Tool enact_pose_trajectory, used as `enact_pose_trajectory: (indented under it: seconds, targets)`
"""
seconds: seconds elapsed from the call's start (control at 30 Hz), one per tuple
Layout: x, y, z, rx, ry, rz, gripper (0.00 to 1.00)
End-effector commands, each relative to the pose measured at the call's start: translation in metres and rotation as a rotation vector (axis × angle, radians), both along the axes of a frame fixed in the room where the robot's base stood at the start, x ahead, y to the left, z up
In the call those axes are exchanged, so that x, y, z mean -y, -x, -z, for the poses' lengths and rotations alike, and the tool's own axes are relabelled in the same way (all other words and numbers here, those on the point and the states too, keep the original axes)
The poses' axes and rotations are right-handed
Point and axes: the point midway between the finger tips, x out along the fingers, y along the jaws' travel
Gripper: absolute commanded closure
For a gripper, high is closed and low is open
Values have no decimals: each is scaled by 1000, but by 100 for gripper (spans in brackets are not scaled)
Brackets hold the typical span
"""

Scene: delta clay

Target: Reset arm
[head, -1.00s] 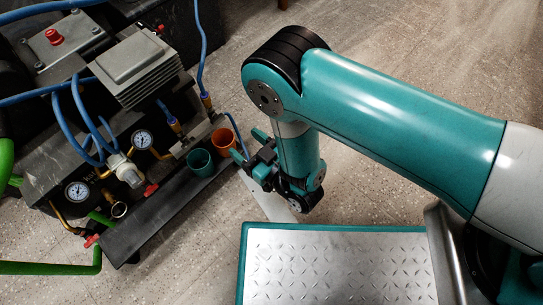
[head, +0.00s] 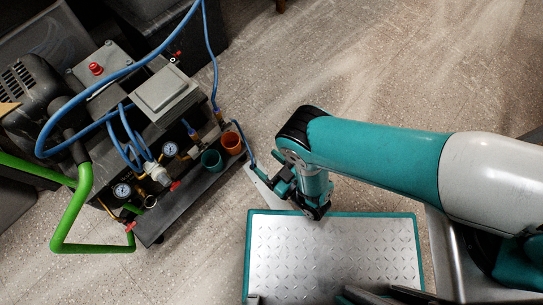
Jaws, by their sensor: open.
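My teal arm reaches in from the right and bends down at its elbow. My gripper (head: 262,172) is at its end, open, with nothing seen between its fingers. It is just right of a teal cup (head: 211,160) and an orange cup (head: 231,143), apart from both as far as I can tell. The two cups stand side by side on a dark ledge (head: 190,195) along the machine's front.
A compressor-like machine with blue hoses, round gauges (head: 122,190) and a green tubular handle (head: 72,215) fills the left. My metal tread-plate deck (head: 335,255) lies below the arm. Bare speckled floor (head: 400,70) is open at the upper right.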

Motion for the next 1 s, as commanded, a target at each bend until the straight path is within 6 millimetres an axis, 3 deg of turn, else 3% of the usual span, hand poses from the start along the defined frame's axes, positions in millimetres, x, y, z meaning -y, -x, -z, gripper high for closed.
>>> enact_pose_trajectory:
  seconds: [0.2,0.77,0.87,1.0]
  targets:
    - [8,7,0,0,0,0,32]
    - [7,6,0,-1,-1,1,32]
    - [-4,-5,-8,-17,6,4,32]
    - [-43,-47,-38,-96,40,11,32]
